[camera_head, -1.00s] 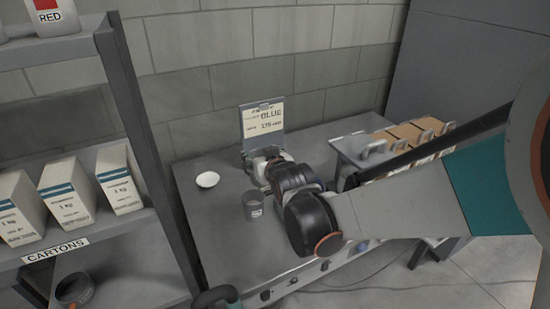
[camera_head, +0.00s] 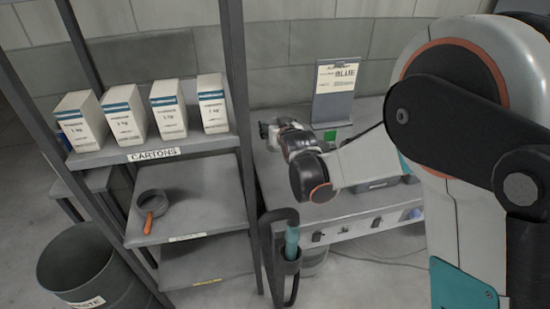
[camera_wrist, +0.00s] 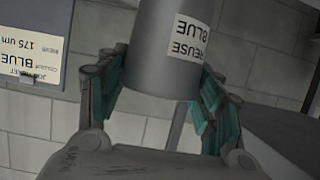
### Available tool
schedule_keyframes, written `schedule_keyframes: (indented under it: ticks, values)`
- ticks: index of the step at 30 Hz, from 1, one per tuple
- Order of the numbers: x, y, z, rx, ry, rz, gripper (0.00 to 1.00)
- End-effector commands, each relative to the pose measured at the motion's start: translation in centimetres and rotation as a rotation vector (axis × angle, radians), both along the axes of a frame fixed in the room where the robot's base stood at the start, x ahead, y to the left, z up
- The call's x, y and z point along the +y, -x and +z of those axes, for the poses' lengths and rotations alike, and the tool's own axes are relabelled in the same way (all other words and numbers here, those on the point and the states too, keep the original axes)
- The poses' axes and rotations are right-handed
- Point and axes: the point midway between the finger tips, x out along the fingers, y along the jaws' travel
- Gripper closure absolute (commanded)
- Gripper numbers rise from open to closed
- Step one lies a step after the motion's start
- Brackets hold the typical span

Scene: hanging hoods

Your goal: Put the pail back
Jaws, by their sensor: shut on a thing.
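My gripper (camera_wrist: 162,78) is shut on a grey cylindrical pail (camera_wrist: 165,25) in the wrist view, one teal-padded finger on each side. The pail's white label reads "REUSE BLUE" and is upside down in this view, as is the job ticket (camera_wrist: 35,45) beside it, so the pail looks upright. Its upper part runs out of the frame. In the head view my gripper (camera_head: 266,131) is over the far left part of the grey bench (camera_head: 350,208), close to the shelf post. The pail cannot be made out there.
A grey shelf rack (camera_head: 205,200) stands left of the bench, with several cartons (camera_head: 176,108) and an orange-handled round pan (camera_head: 152,205). A waste bin (camera_head: 82,265) is at lower left. The ticket stand (camera_head: 334,92) stands on the bench, near a green patch (camera_head: 330,136).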

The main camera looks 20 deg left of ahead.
Motion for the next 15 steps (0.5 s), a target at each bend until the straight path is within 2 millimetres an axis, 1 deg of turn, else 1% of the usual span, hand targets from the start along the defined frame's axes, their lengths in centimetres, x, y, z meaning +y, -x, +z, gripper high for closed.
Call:
schedule_keyframes:
  ticks: [1, 3, 6, 9, 15]
  values:
    - [0.0, 0.0, -1.7, 0.000, 0.000, 0.000, 0.69]
    - [0.0, 0.0, -3.2, 0.000, 0.000, 0.000, 0.69]
    - [0.0, 0.0, -4.9, 0.000, 0.000, 0.000, 0.69]
    - [0.0, 0.0, -5.8, 0.000, 0.000, 0.000, 0.69]
    - [0.0, 0.0, -6.9, 0.000, 0.000, 0.000, 0.69]
